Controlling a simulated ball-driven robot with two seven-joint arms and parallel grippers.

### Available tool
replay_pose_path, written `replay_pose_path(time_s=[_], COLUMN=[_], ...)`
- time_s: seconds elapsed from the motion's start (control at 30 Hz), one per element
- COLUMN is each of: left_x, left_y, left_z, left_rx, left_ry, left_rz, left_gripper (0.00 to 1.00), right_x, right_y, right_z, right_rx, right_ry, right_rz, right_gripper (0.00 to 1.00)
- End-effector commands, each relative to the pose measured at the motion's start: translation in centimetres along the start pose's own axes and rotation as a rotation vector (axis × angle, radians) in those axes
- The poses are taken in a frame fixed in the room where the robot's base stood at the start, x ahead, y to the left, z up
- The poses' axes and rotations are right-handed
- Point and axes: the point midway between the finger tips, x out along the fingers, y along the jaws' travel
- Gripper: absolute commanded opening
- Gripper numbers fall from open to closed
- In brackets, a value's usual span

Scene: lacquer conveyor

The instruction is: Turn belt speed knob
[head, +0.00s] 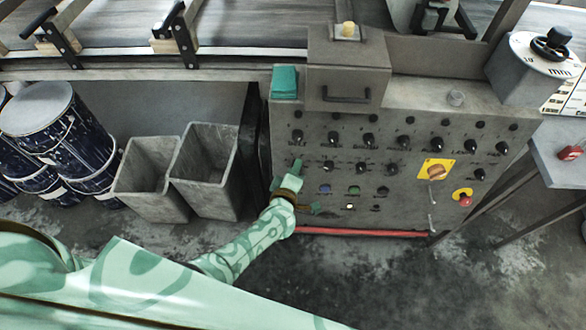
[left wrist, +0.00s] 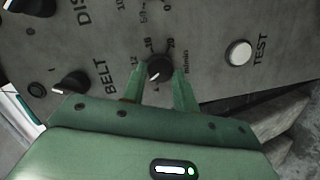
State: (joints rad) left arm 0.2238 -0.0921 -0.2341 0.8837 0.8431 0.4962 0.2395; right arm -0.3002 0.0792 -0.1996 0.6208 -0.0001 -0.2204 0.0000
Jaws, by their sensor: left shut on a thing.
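The belt speed knob (left wrist: 160,68) is a small round black knob with a light pointer mark, on a grey panel with a printed number scale around it. The word BELT is printed to its left in the left wrist view. My left gripper (left wrist: 161,88) has its two green fingers on either side of this knob and is shut on it. In the head view my left gripper (head: 305,187) is at the lower left of the control panel (head: 400,222); I cannot make out the knob there. My right gripper is not in view.
Several other black knobs, coloured buttons and a yellow-plated switch (head: 436,170) crowd the panel. A white TEST button (left wrist: 239,52) sits right of the knob. A red bar (head: 360,232) runs below the panel. Grey bins (head: 205,170) and dark drums (head: 60,130) stand left.

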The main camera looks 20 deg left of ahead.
Motion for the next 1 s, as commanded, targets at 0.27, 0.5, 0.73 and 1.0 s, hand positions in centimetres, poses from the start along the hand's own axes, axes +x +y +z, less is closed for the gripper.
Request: replay_pose_path(time_s=[0.27, 0.5, 0.73, 1.0], left_x=[-0.1, -0.1, -0.1, -0.04], left_y=[-0.05, -0.16, -0.18, -0.06], left_z=[0.19, 0.2, 0.2, 0.1], left_rx=[0.074, 0.087, 0.086, 0.085], left_ry=[0.001, 0.001, 0.001, 0.004], left_rz=[-0.019, -0.022, -0.022, -0.02], left_gripper=[0.06, 0.06, 0.06, 0.51], right_x=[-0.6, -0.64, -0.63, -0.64], right_y=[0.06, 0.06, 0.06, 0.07], right_z=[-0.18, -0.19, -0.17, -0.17], right_rx=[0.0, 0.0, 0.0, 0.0], right_ry=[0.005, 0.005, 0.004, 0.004], right_rz=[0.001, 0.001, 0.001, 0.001], right_gripper=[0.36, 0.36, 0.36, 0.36])
